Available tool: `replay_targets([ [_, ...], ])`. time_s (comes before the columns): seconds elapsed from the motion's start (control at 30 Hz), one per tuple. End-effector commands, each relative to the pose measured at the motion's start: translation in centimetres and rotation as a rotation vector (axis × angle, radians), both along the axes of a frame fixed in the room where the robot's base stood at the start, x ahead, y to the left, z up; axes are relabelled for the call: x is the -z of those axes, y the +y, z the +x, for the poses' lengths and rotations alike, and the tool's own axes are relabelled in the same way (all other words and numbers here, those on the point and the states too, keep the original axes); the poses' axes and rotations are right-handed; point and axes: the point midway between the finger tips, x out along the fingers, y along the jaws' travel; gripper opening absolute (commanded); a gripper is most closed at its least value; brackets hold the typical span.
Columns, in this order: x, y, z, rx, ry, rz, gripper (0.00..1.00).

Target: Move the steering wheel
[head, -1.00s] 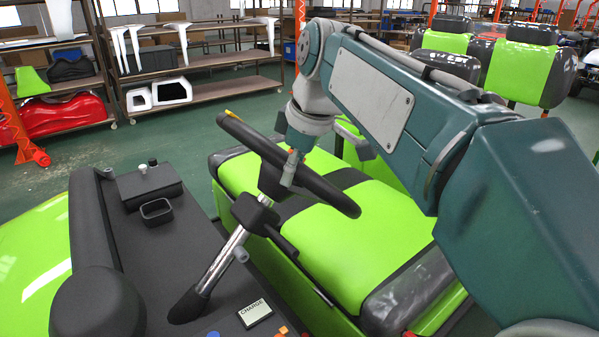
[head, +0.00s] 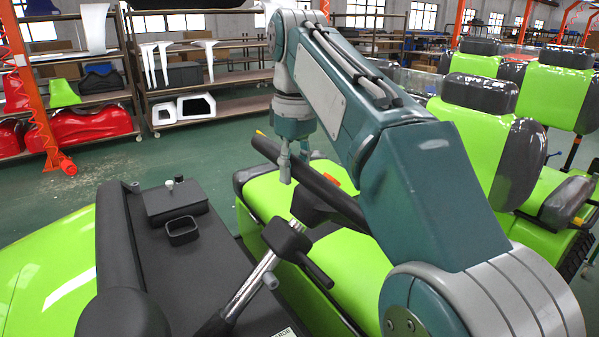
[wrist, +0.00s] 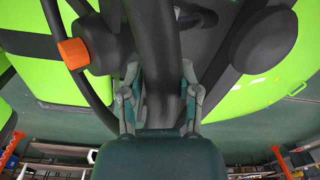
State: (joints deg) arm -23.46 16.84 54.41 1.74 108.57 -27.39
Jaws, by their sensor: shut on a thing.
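The black steering wheel (head: 327,184) sits tilted at the top of its silver column (head: 251,286) above the cart's dark dashboard. My gripper (head: 294,172) comes down on the wheel's far upper rim, with its fingers on either side of it. In the wrist view the dark rim (wrist: 158,50) runs straight between the two fingers of my gripper (wrist: 162,95), which are shut on it. My arm hides the right end of the wheel in the head view. The wheel still appears joined to the column at its hub.
A green seat (head: 270,207) lies right behind the wheel. More green and grey seats (head: 500,150) stand at the right. Shelves with white and red parts (head: 88,130) line the back wall. Green floor (head: 120,180) is free between shelves and cart.

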Motion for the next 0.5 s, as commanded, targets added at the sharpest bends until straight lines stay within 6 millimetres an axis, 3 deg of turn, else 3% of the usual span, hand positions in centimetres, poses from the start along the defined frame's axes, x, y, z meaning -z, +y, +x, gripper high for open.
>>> replay_targets([
  [0.5, -0.4, 0.62, 0.53, 0.047, 0.034, -0.028, 0.0],
])
